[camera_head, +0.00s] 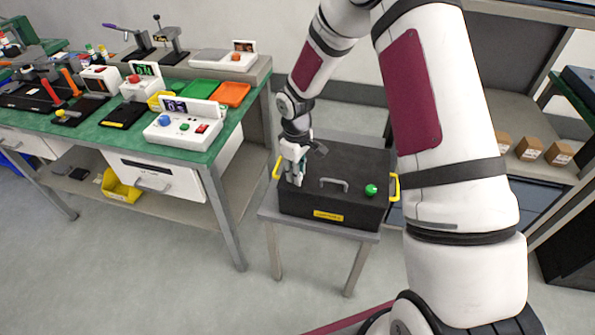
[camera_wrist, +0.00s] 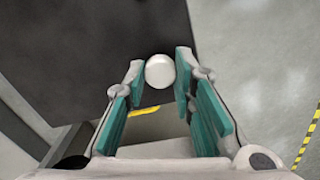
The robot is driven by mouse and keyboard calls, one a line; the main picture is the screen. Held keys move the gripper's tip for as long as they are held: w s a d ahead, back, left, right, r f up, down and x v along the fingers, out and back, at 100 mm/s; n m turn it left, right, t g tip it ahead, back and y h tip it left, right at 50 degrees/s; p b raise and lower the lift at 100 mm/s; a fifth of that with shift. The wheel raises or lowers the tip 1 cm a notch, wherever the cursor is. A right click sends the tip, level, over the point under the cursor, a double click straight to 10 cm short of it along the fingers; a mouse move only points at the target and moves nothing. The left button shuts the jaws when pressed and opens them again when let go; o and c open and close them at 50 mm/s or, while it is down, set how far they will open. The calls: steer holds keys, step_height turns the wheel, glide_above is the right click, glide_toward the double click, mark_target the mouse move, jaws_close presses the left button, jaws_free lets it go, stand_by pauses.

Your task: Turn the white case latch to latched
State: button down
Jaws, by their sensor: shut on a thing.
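The black case (camera_head: 350,163) stands closed on a small grey table (camera_head: 268,209) in the head view. Its lid carries a grey handle (camera_head: 334,181) and, at the right, a green round latch (camera_head: 371,190). My gripper (camera_head: 294,178) points down at the left part of the lid. In the wrist view, the white round latch (camera_wrist: 160,71) sits between the fingertips of my gripper (camera_wrist: 160,88), with the dark lid (camera_wrist: 70,50) behind it. The jaws are shut on it. In the head view my gripper hides the white latch; its turn angle cannot be told.
A green-topped workbench (camera_head: 225,130) with devices and trays stands at the left. A rack with small brown boxes (camera_head: 528,148) is at the right. The floor in front is clear.

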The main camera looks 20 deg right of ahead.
steer(key=shift+n, duration=0.9)
steer(key=c, duration=1.3)
jaws_free()
steer(key=r, duration=1.2)
steer(key=shift+s+a, duration=0.15)
steer(key=shift+s, duration=0.05)
